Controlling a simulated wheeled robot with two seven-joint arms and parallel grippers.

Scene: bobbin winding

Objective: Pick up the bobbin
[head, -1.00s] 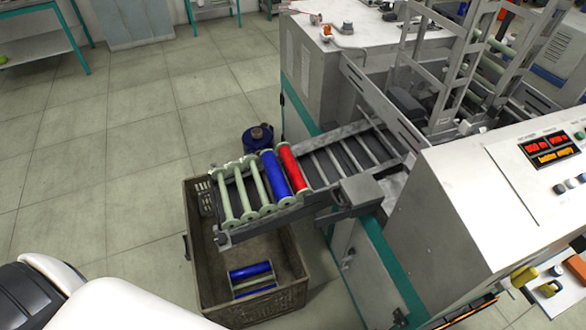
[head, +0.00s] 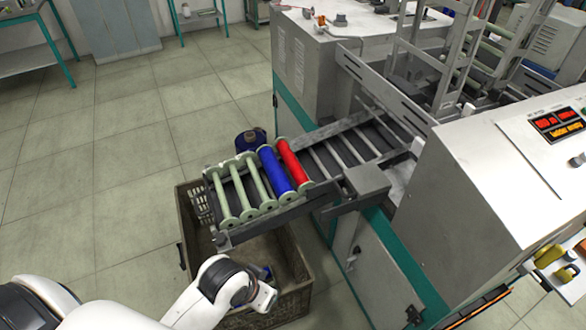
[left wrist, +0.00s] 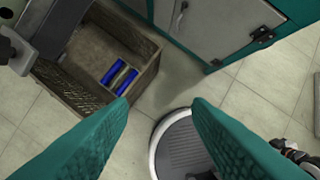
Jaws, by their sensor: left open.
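On the sloping rack (head: 225,240) in the head view lie several bobbins: pale green empty ones (head: 245,190), a blue-wound one (head: 275,172) and a red-wound one (head: 290,160). A brown crate (head: 192,225) stands on the floor below. In the left wrist view, the crate (left wrist: 75,90) holds two blue pieces (left wrist: 110,73) (left wrist: 127,82) with a pale one (left wrist: 118,77) between them. My left gripper (left wrist: 161,105) is open and empty, its teal fingers apart, with the crate beyond them. My right gripper is out of view.
The machine's grey cabinet (head: 490,190) and teal-edged lower doors (head: 375,270) stand right of the crate. The rack overhangs the crate's far part. A blue round object (head: 250,142) sits behind the rack. Tiled floor (head: 90,200) is clear at left.

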